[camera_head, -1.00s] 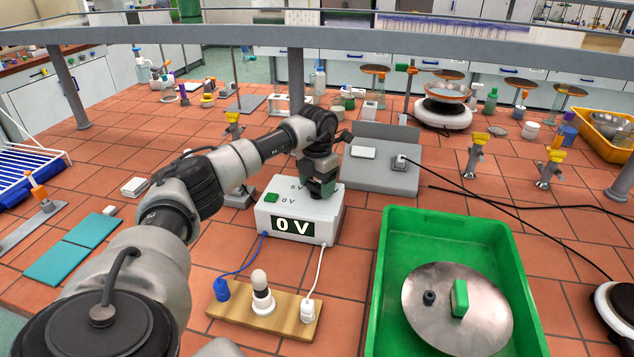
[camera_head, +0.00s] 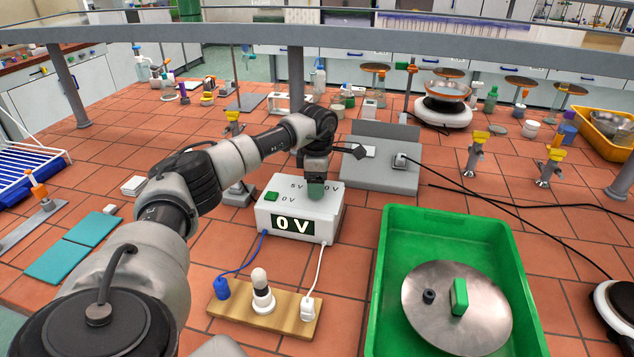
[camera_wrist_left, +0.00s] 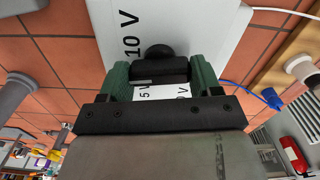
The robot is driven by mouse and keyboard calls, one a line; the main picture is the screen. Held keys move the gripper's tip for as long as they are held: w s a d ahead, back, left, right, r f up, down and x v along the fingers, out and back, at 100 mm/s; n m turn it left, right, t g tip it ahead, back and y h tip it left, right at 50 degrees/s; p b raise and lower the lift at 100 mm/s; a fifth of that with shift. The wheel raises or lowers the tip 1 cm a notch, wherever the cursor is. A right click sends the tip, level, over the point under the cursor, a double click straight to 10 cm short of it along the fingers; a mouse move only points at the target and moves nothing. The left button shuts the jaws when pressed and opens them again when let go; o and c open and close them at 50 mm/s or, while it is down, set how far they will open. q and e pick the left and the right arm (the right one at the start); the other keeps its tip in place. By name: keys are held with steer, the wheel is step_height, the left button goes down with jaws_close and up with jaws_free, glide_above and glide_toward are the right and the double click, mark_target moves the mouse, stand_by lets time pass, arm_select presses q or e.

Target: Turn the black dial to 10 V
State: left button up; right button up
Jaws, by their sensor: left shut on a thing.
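The white power supply (camera_head: 281,212) stands on the tiled bench, and its display (camera_head: 293,226) reads "0 V". Labels for 0 V and 5 V show on its top, and the wrist view also shows the 10 V label. My left gripper (camera_head: 316,190) points down onto the right part of its top. In the left wrist view the black dial (camera_wrist_left: 159,68) sits between the green fingers of this gripper, which is shut on it. The dial is hidden in the head view. I cannot tell where its pointer aims. My right gripper is not in view.
A green button (camera_head: 271,197) is on the supply's top. Blue and white leads run to a wooden board (camera_head: 284,317) with a bulb in front. A green tray (camera_head: 393,290) with a metal lid stands to the right. A grey panel device (camera_head: 372,177) is close behind.

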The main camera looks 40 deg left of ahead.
arm_select(q)
steer(key=shift+r+m, duration=0.1)
steer(key=shift+m, duration=0.7)
steer(key=o, duration=0.9)
step_height(320, 180, up, 11)
steer(key=shift+f+b, duration=0.15)
steer(key=shift+b, duration=0.8)
